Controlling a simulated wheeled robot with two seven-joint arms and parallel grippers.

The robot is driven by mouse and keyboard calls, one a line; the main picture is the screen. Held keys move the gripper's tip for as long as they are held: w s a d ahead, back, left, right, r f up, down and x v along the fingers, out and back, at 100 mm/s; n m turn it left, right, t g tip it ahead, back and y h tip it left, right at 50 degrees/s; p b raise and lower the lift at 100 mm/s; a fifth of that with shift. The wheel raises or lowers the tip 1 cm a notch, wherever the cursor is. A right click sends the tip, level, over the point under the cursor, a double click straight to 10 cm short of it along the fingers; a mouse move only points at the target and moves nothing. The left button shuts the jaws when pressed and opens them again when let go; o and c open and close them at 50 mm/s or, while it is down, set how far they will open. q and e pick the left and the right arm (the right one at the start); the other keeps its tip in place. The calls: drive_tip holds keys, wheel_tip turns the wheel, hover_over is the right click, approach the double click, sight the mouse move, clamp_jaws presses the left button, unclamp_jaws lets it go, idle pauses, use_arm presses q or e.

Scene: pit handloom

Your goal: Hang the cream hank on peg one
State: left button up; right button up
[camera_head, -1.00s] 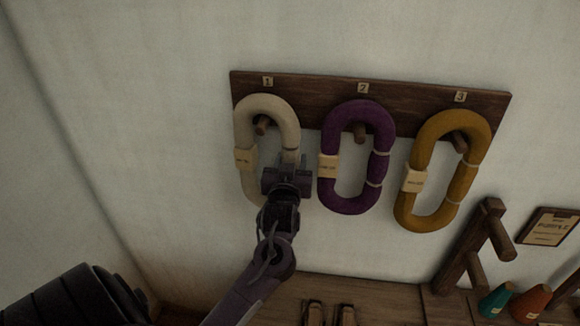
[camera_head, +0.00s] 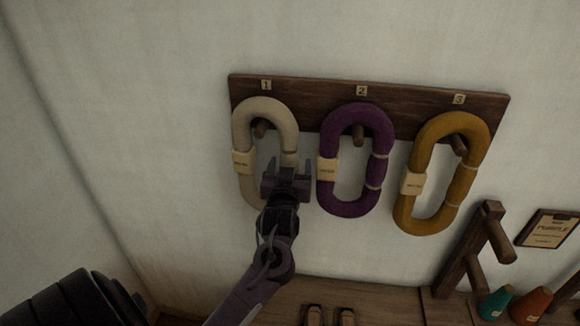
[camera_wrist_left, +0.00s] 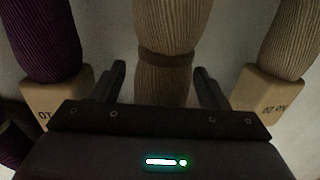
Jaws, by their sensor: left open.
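The cream hank (camera_head: 244,121) hangs as a long loop on peg one (camera_head: 260,128), under the label 1, with the peg inside the top of the loop. A paper tag is on its left strand. My left gripper (camera_head: 287,168) is at the lower right strand and hides part of it. In the left wrist view the open fingers (camera_wrist_left: 162,84) stand on both sides of the tied cream strand (camera_wrist_left: 168,38), with gaps at each side. My right gripper is not in view.
A purple hank (camera_head: 331,131) hangs close to the right on peg two. A mustard hank (camera_head: 474,160) hangs on peg three. Below right are a wooden stand (camera_head: 462,262), a framed card (camera_head: 547,229) and teal and orange cones (camera_head: 494,303). The wall at left is clear.

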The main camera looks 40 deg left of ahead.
use_arm(q)
drive_tip(key=b+v, duration=0.3)
drive_tip(key=v, duration=0.4)
drive_tip(key=shift+s+d, duration=0.2)
drive_tip(key=shift+s, duration=0.15)
